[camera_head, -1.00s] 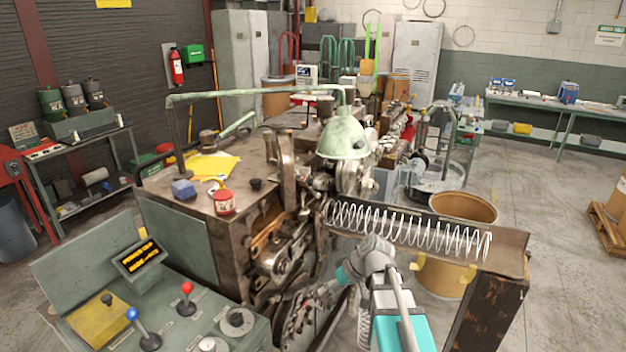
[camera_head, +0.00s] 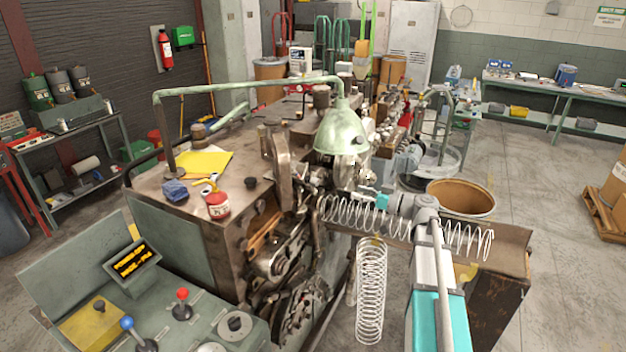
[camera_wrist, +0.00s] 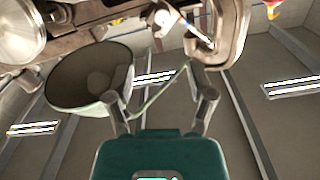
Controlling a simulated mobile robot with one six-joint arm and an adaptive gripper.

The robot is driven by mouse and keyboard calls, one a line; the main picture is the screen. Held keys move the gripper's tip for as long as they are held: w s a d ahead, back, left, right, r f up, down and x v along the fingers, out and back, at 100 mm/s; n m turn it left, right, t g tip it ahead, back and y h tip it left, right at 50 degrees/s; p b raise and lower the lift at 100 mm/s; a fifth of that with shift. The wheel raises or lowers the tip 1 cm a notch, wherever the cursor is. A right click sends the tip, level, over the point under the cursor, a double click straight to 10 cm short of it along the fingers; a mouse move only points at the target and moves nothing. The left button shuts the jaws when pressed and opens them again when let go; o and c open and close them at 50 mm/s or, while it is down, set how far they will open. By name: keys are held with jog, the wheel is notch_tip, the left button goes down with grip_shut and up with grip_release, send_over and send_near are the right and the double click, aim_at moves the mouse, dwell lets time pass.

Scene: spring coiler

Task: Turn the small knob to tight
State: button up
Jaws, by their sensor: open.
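Several knobs show, and I cannot tell which is the task's small knob. A dark round knob (camera_head: 235,323) sits on a pale disc on the grey control panel (camera_head: 190,333) at lower left. A small black knob (camera_head: 99,304) is on the panel's yellow plate, and a black knob (camera_head: 251,184) is on the machine's brown top. My gripper (camera_head: 366,196) is over the spring trough, pointing left toward the machine, away from the panel. In the wrist view, my gripper (camera_wrist: 160,92) has its fingers apart with nothing between them. No knob marking is readable.
A green lamp (camera_head: 342,132) hangs just above and left of my gripper; its shade also shows in the wrist view (camera_wrist: 90,75). A long spring (camera_head: 470,241) lies in the trough, and another spring (camera_head: 370,300) stands upright below. Blue (camera_head: 127,323) and red (camera_head: 183,293) levers rise from the panel.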

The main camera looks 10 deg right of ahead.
aim_at(318, 182)
jog(key=x, duration=1.4)
jog(key=shift+s+a, duration=0.1)
jog(key=shift+a, duration=0.15)
jog(key=shift+c, duration=0.3)
